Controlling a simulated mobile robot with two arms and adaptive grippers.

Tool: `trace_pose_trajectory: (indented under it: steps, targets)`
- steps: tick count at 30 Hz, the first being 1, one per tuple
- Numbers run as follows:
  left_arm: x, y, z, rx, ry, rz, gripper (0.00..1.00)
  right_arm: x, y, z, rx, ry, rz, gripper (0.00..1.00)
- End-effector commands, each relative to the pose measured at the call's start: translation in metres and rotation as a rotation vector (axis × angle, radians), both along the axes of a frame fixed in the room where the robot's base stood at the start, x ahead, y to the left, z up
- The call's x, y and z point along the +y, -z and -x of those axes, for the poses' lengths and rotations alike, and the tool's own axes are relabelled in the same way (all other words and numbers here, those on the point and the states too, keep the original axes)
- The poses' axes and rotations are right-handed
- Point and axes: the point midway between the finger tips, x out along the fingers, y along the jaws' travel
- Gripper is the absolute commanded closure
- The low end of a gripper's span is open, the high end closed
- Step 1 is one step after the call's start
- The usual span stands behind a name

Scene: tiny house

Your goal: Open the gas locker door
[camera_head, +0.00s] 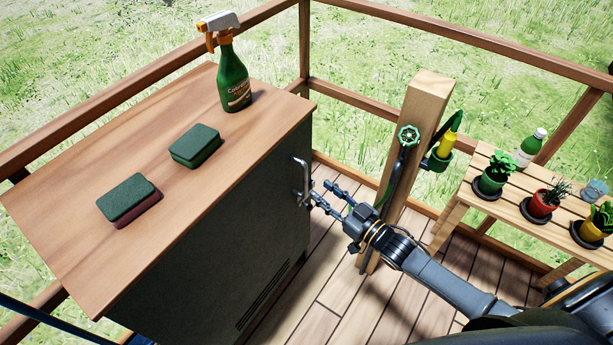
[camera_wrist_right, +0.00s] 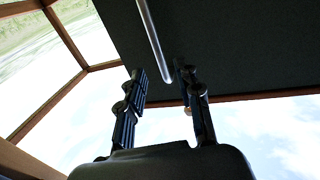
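The gas locker (camera_head: 220,235) is a dark green cabinet with a wooden top, and its door looks closed. A metal bar handle (camera_head: 303,176) stands upright near the right edge of the dark front. My right gripper (camera_head: 322,192) is at the handle with its fingers apart. In the right wrist view the handle (camera_wrist_right: 152,38) runs down to the space between the open fingertips of my right gripper (camera_wrist_right: 162,74). I cannot tell whether either finger touches it. My left gripper is not in view.
On the locker top stand a green spray bottle (camera_head: 233,80) and two sponges (camera_head: 195,145) (camera_head: 128,197). A wooden post (camera_head: 415,120) with a green valve wheel (camera_head: 408,135) rises right of my gripper. A slatted bench (camera_head: 480,165) holds potted plants. Plank floor lies before the locker.

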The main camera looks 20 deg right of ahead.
Motion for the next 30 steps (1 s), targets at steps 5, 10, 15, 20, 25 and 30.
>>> trace_pose_trajectory:
  steps: [5, 10, 15, 20, 25, 30]
  targets:
    - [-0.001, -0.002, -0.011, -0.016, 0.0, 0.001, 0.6, 0.017, -0.001, -0.035, -0.001, 0.002, -0.002, 0.66]
    - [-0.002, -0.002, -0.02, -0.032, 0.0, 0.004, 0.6, 0.028, 0.0, -0.056, 0.0, 0.002, 0.001, 0.66]
    - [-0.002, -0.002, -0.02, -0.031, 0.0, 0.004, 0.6, 0.033, 0.001, -0.066, 0.003, 0.001, 0.001, 0.66]
    - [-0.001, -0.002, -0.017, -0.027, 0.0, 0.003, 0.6, 0.034, 0.001, -0.067, 0.003, 0.001, 0.001, 0.66]
    - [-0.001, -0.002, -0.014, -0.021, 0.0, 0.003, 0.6, 0.034, 0.001, -0.067, 0.003, 0.001, 0.001, 0.72]
    - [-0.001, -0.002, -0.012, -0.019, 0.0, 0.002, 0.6, 0.034, 0.001, -0.067, 0.003, 0.001, 0.001, 1.0]
